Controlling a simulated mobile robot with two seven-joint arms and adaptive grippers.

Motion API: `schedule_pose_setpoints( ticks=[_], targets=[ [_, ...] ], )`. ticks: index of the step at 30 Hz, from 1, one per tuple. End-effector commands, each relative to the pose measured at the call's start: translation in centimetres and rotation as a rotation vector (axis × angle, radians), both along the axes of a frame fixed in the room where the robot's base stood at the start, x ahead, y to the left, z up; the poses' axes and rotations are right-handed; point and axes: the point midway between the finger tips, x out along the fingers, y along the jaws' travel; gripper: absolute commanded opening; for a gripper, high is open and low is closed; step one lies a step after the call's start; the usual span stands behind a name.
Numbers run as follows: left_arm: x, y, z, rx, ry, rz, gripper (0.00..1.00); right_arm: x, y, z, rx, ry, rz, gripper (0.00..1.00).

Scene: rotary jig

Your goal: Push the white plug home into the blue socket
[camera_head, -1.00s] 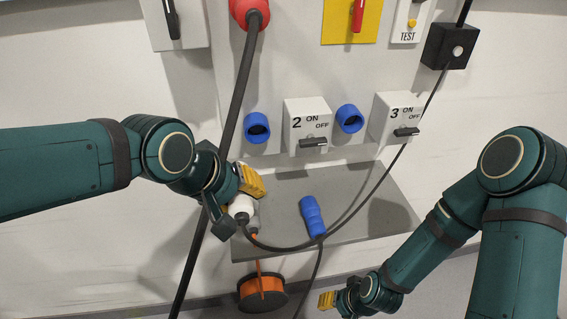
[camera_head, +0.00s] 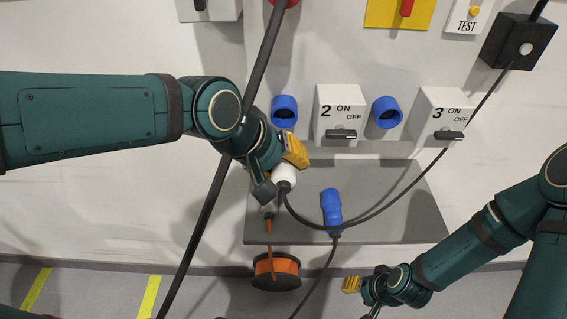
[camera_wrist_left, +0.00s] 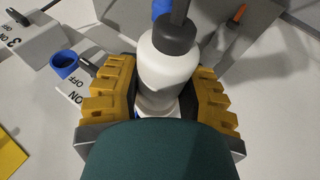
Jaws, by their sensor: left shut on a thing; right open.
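My left gripper (camera_head: 290,164) is shut on the white plug (camera_head: 285,174), in front of the panel and above the shelf. In the left wrist view the plug (camera_wrist_left: 168,72) sits between the yellow fingers, its dark cable end toward the camera's far side. One blue socket (camera_head: 284,110) is on the panel just above the plug; a second blue socket (camera_head: 386,112) is right of switch box 2. The plug is apart from both sockets. The left wrist view shows one blue socket (camera_wrist_left: 63,65) left of the fingers. My right gripper (camera_head: 352,284) is open and empty, low, below the shelf.
A grey shelf (camera_head: 400,220) carries a blue connector (camera_head: 331,207) and a grey-white plug (camera_head: 268,210) with an orange cable. Switch boxes 2 (camera_head: 341,112) and 3 (camera_head: 441,112) jut from the panel. A thick black cable (camera_head: 215,195) passes behind my left arm. An orange reel (camera_head: 276,271) is below.

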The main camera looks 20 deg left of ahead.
Motion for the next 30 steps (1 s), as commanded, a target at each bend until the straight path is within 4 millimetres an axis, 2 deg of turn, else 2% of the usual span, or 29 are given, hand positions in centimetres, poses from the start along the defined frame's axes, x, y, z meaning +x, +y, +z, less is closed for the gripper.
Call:
schedule_pose_setpoints(
  ticks=[15, 30],
  targets=[
    [4.2, 1.2, 0.0, 0.0, 0.0, 0.001, 0.0, 0.0, 0.0, 0.1, 0.0, -0.001, 0.0, 0.47],
    [5.0, 1.5, 0.0, 0.0, 0.0, 0.001, 0.0, 0.0, 0.0, 0.1, 0.0, -0.001, 0.0, 0.47]
  ],
)
